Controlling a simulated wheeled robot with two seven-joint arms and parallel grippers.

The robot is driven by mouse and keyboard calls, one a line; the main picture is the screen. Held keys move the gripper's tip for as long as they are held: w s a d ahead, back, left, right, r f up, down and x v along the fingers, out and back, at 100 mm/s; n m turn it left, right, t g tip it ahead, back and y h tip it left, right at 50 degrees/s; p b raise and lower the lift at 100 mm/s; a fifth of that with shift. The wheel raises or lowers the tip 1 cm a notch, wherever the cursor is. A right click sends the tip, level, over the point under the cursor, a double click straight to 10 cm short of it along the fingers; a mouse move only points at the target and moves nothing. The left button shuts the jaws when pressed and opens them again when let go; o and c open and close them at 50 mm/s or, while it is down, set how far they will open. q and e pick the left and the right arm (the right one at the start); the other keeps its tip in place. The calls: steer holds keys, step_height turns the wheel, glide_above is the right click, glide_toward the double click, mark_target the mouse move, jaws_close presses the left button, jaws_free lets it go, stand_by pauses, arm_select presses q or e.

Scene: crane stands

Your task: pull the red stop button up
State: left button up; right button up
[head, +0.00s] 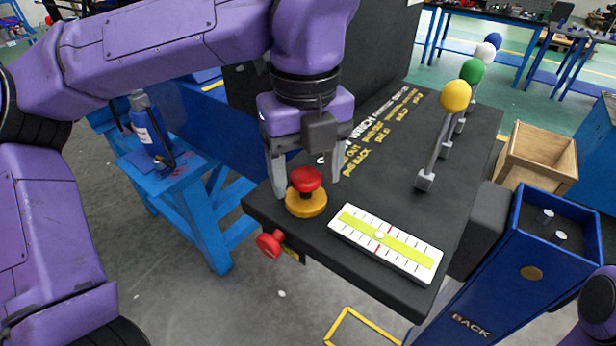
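The red stop button (306,179) is a round mushroom head on a yellow base (307,203). It sits at the front left corner of the black console (392,160) in the head view. My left gripper (308,190) points down over it, with its two fingers apart, one on the left and one on the right of the button. A gap shows between the red head and the right finger; whether the left finger touches cannot be told. My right gripper is out of view; only a bit of purple arm shows at the right edge.
A white and yellow-green scale plate (386,243) lies right of the button. Levers with yellow (455,96), green (472,71), white and blue knobs stand at the right. A red knob (270,243) sticks out below the front edge. A blue box marked BACK (505,262) stands right.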

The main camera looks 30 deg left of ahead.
mark_target(306, 173)
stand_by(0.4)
arm_select(q)
step_height(306, 173, up, 7)
steer(key=p, duration=0.5)
steer(key=shift+f, duration=0.1)
